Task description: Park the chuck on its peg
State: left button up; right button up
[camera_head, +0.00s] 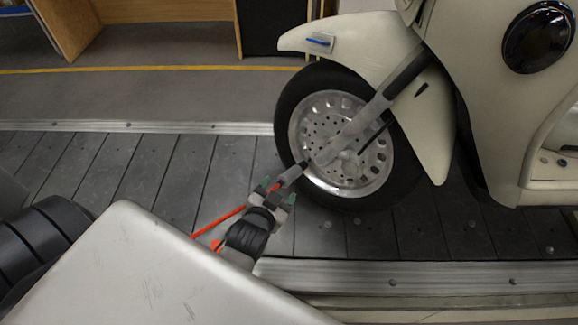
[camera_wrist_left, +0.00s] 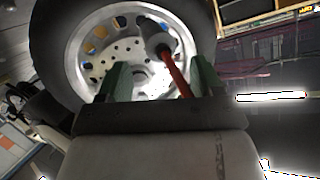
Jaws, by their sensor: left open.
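The chuck is a grey cylinder (camera_head: 291,174) on an orange-red hose (camera_head: 222,219). In the head view its dark tip meets the lower left of the scooter's front wheel rim (camera_head: 325,108); I cannot tell whether it is attached there. In the left wrist view the chuck (camera_wrist_left: 157,42) and its hose (camera_wrist_left: 175,75) show in front of the wheel. My left gripper (camera_head: 278,190) is open, its green-tipped fingers on either side of the hose, just short of the chuck. In the wrist view (camera_wrist_left: 160,78) the hose runs nearer the right finger. I cannot make out the peg. My right gripper is not in view.
A cream scooter (camera_head: 440,120) stands on the dark slat conveyor (camera_head: 140,165), its front wheel close to my left gripper. A metal rail (camera_head: 420,272) runs along the near edge. Wooden furniture (camera_head: 75,22) stands beyond a yellow floor line (camera_head: 150,69).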

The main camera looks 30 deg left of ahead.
aim_at(287, 176)
pick_arm(q)
jog(key=shift+w+d+r+t, duration=0.1)
jog(key=shift+w+r+t, duration=0.45)
jog(key=shift+t, duration=0.25)
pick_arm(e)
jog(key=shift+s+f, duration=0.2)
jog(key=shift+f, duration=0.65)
pick_arm(q)
jog(key=shift+w, duration=0.1)
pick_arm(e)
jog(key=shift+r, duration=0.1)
pick_arm(q)
jog(key=shift+w+f, duration=0.1)
jog(key=shift+w, duration=0.05)
jog(key=b+x, duration=0.2)
jog(key=x, duration=0.2)
jog(key=shift+w+f+b, duration=0.1)
jog(key=shift+w+b, duration=0.15)
jog(key=shift+b, duration=0.15)
jog(key=shift+x, duration=1.1)
jog(key=shift+w+a+r, duration=0.15)
jog(key=shift+a+r, duration=0.15)
jog(key=shift+r, duration=0.15)
jog(key=shift+a, duration=0.2)
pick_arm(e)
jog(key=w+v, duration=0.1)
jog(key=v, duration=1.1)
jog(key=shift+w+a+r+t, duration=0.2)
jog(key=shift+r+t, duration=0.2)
